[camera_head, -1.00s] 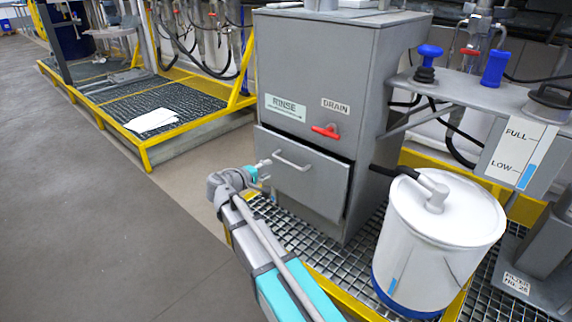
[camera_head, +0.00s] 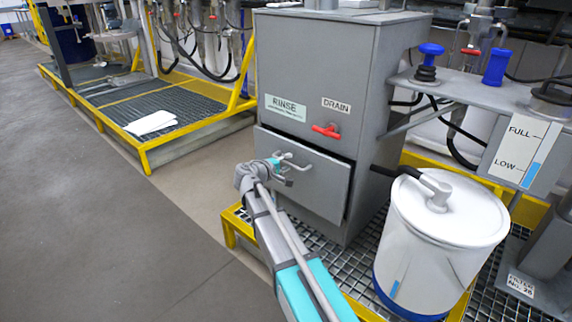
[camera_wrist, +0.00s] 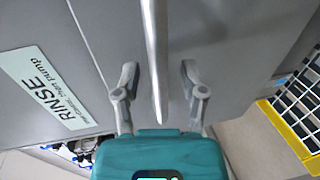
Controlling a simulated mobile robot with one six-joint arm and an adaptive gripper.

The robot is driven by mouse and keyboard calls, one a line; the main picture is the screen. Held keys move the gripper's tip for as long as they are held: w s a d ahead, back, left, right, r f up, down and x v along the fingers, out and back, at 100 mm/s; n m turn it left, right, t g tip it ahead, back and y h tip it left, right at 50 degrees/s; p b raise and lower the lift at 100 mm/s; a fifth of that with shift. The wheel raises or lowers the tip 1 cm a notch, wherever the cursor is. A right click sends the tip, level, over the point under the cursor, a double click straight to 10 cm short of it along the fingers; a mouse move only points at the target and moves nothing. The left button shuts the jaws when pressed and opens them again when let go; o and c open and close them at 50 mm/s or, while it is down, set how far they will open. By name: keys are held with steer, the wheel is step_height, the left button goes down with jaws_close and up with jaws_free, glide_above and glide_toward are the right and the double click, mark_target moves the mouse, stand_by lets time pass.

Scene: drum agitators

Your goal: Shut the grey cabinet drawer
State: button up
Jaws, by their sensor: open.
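The grey cabinet (camera_head: 330,75) stands on the grated platform, with its drawer (camera_head: 318,190) low on the front. The drawer front stands a little out from the cabinet, with a dark gap along its top and right edge. Its bar handle (camera_head: 298,163) is partly hidden by my gripper (camera_head: 287,171), which is in front of the drawer's left part. In the wrist view, the handle (camera_wrist: 156,60) runs between the two spread fingers of my open gripper (camera_wrist: 160,79). The drawer face (camera_wrist: 225,65) is behind them. Whether a finger touches the handle, I cannot tell.
A white drum (camera_head: 440,235) stands right of the drawer on the grating. A red drain handle (camera_head: 326,131) is above the drawer. A yellow-edged platform (camera_head: 170,105) is at the left. Grey floor (camera_head: 90,210) is clear at the left.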

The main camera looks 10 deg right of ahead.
steer(key=shift+c, duration=0.2)
jaws_close()
steer(key=shift+w+a, duration=0.1)
steer(key=shift+w, duration=0.05)
